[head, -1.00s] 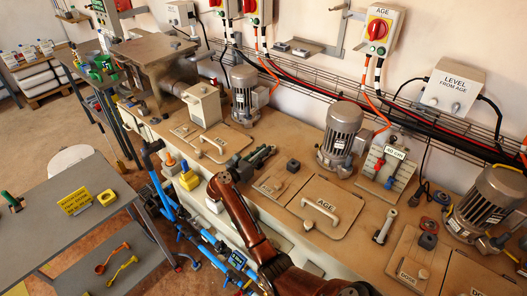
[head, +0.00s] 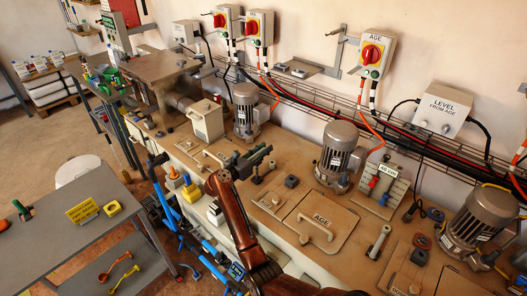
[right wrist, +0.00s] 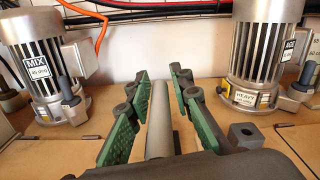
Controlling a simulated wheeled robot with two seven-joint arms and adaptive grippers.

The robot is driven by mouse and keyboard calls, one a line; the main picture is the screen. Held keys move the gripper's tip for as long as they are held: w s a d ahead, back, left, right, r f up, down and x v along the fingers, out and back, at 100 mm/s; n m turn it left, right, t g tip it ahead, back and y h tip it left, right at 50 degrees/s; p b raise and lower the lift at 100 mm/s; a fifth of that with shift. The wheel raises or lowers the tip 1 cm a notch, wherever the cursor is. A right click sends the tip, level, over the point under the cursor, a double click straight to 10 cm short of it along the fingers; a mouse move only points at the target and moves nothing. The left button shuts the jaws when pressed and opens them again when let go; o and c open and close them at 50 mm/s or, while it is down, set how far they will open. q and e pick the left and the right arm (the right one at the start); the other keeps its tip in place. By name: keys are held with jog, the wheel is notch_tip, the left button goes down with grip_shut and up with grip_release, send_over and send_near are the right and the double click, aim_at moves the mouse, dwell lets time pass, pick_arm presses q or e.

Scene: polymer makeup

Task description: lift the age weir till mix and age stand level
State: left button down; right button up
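My right gripper (head: 254,160) is over the bench between the MIX and AGE motors. In the right wrist view it is open (right wrist: 160,82), green pads apart. A grey upright rod (right wrist: 158,118) stands between the fingers, with gaps at both sides; I cannot read a label on it. The MIX motor (right wrist: 42,62) is left of it and the AGE motor (right wrist: 264,52) right. Another grey rod (head: 378,241) stands right of the AGE lid (head: 318,222). The gauge board (head: 372,204) has a red marker (head: 374,182) and a blue marker (head: 384,199) below it. My left gripper is not in view.
A dark block with a hole (right wrist: 250,132) stands close right of the gripper. A LEVEL FROM AGE box (head: 443,108) and the AGE switch (head: 375,53) hang on the wall. Cables run along a wire tray. A grey table (head: 60,245) is at the left.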

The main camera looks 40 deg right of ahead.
jog(key=shift+o, duration=0.9)
jog(key=shift+a+f, duration=0.1)
jog(key=shift+f, duration=0.05)
jog(key=shift+a+f, duration=0.1)
jog(key=shift+a, duration=0.4)
jog(key=s+a, duration=0.1)
jog(key=a, duration=1)
